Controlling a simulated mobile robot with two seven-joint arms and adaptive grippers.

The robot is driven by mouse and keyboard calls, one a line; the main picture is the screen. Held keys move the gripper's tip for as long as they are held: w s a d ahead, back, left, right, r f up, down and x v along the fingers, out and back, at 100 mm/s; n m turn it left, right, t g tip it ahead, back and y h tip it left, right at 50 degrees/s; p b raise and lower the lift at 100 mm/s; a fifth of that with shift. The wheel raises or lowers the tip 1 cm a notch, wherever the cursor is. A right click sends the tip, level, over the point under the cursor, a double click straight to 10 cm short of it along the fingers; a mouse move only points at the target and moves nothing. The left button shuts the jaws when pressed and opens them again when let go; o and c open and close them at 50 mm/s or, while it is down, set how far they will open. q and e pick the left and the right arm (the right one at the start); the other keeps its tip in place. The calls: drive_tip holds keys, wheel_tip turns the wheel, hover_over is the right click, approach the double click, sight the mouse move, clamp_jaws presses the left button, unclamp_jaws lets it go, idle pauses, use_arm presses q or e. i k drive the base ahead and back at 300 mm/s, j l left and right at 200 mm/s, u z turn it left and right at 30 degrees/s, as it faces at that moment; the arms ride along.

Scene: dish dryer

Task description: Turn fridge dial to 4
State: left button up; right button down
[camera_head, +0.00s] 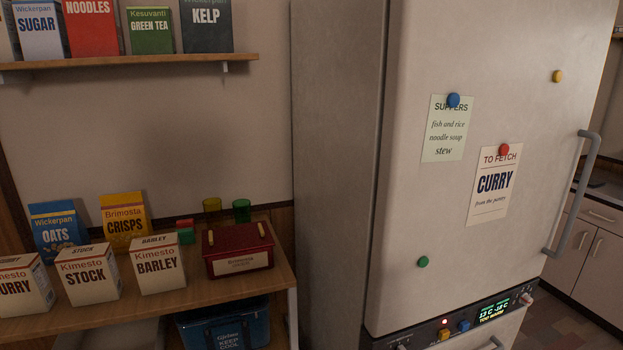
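The fridge (440,190) is tall and off-white, and its upper door looks shut. A dark control panel (412,339) runs below that door. A small pale round knob (526,299), which looks like the dial, sits at the panel's right end. Its numbers and pointer are too small to read. Left of it a lit green display (493,309) seems to read "12 C -18 C" and "TOO WARM". A yellow button (444,334), a blue button (464,325) and a lit red lamp (445,321) are further left. Neither of my grippers is in view.
A long grey handle (575,200) stands out from the door's right side. Notes and coloured magnets are on the door. A wooden shelf (215,292) at the left holds several boxes and a red tin (237,249). Floor (560,325) shows at the lower right.

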sight(524, 299)
drive_tip(key=z, duration=1.35)
drive_tip(key=i+l+u, duration=0.1)
drive_tip(key=l, duration=0.3)
drive_tip(key=i+l+u, duration=0.1)
drive_tip(key=i+l, duration=0.15)
drive_tip(key=l, duration=0.15)
drive_tip(key=i+l+u, duration=0.1)
drive_tip(key=l, duration=0.35)
drive_tip(key=i+l+u, duration=0.1)
drive_tip(key=i+l, duration=0.15)
drive_tip(key=l, duration=0.15)
drive_tip(key=i+l+u, duration=0.1)
drive_tip(key=l, duration=0.35)
drive_tip(key=i+l+u, duration=0.1)
drive_tip(key=l, duration=0.35)
drive_tip(key=i+l+u, duration=0.1)
drive_tip(key=l, duration=0.4)
